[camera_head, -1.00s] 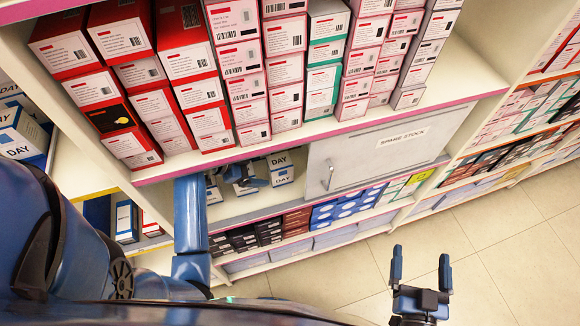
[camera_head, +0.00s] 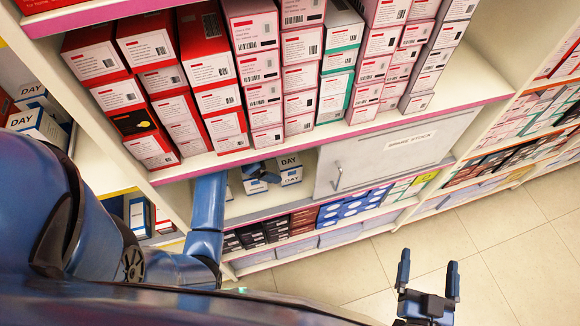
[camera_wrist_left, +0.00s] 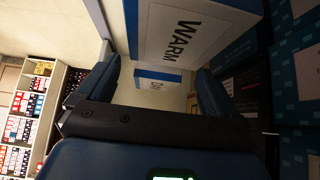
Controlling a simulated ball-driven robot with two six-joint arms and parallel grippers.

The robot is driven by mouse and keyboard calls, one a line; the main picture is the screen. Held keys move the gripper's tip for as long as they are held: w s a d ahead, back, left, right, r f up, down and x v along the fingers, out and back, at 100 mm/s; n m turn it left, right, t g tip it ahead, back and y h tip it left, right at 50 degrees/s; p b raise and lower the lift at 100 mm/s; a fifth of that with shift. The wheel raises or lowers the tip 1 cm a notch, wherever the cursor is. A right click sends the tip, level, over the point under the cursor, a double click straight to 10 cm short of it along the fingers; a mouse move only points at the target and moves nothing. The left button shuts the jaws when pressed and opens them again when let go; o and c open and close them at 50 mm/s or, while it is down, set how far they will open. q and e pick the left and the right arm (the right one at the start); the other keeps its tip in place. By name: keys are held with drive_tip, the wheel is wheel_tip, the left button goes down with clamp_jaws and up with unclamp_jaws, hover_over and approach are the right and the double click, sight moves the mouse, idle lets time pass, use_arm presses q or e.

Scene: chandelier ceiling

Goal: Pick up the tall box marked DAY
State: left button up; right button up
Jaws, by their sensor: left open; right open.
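White and blue boxes marked DAY (camera_head: 291,169) stand in the low shelf bay under the pink-edged shelf; which is the tall one I cannot tell. My left gripper (camera_head: 262,172) is in that bay, just left of the right-hand DAY box, partly hiding the boxes around it. In the left wrist view its fingers (camera_wrist_left: 143,82) are open. A white and blue box marked WARM (camera_wrist_left: 190,32) fills the view ahead, and a smaller white and blue box (camera_wrist_left: 158,78) shows between the fingers, apparently beyond them. My right gripper (camera_head: 428,264) is open and empty over the floor.
The upper shelf with red and pink boxes (camera_head: 213,92) overhangs the bay. A grey door marked SPARE STOCK (camera_head: 385,160) closes the bay's right side. Dark boxes and blue boxes (camera_head: 352,206) fill the shelf below. The tiled floor (camera_head: 500,250) at right is clear.

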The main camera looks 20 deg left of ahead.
sight(287, 162)
use_arm(q)
drive_tip(key=shift+w+d, duration=0.25)
drive_tip(key=shift+d, duration=0.1)
drive_tip(key=shift+w+d+r+p, duration=0.1)
drive_tip(key=shift+w+d+p, duration=0.1)
drive_tip(key=shift+d+p, duration=0.1)
drive_tip(key=shift+w+d+p, duration=0.25)
drive_tip(key=shift+w+d, duration=0.1)
drive_tip(key=shift+d, duration=0.25)
drive_tip(key=shift+w+d+p, duration=0.2)
drive_tip(key=shift+w+d, duration=0.15)
drive_tip(key=shift+d, duration=0.2)
drive_tip(key=shift+x, duration=1.05)
drive_tip(key=shift+w+d+f, duration=0.2)
drive_tip(key=shift+w+f, duration=0.05)
drive_tip(key=shift+f, duration=0.25)
drive_tip(key=c, duration=1.1)
